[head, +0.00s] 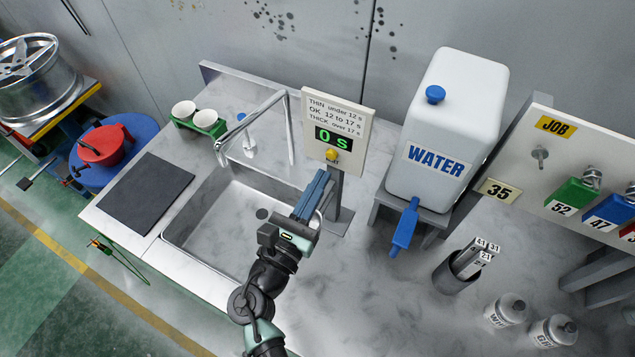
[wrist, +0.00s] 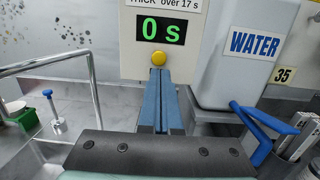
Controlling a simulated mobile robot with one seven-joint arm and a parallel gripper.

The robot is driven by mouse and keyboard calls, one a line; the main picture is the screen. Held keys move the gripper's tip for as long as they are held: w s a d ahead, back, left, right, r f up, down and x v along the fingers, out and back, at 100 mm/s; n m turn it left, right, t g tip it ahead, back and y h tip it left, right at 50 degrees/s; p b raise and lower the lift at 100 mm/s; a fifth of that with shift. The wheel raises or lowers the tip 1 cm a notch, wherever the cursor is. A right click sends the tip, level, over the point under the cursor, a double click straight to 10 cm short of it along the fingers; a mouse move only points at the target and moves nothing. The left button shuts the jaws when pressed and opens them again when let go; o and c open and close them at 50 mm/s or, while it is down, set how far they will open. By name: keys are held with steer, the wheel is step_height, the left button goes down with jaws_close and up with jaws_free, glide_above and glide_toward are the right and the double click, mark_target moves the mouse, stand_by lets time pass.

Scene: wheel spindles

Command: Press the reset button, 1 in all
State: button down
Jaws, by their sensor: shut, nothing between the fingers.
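The reset button is a small yellow knob (head: 332,154) on the front of a pale timer panel (head: 350,105), below a green display reading 0 s. It also shows in the wrist view (wrist: 158,58), just above the tips of my blue fingers. My gripper (head: 321,180) is shut and empty, its fingers pointing up toward the panel. In the wrist view the fingertips (wrist: 159,72) appear just under the button; I cannot tell whether they touch it.
A sink (head: 205,250) with a bent faucet (head: 290,130) lies left of the panel. A white water tank (head: 450,110) with a blue tap (head: 404,230) stands close on the right. A metal holder (head: 452,275) and bottles stand at the right front.

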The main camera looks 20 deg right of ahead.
steer(key=shift+b+v, duration=1.35)
steer(key=shift+v, duration=4.15)
steer(key=shift+w+d, duration=0.1)
steer(key=shift+w, duration=0.05)
steer(key=shift+r, duration=0.1)
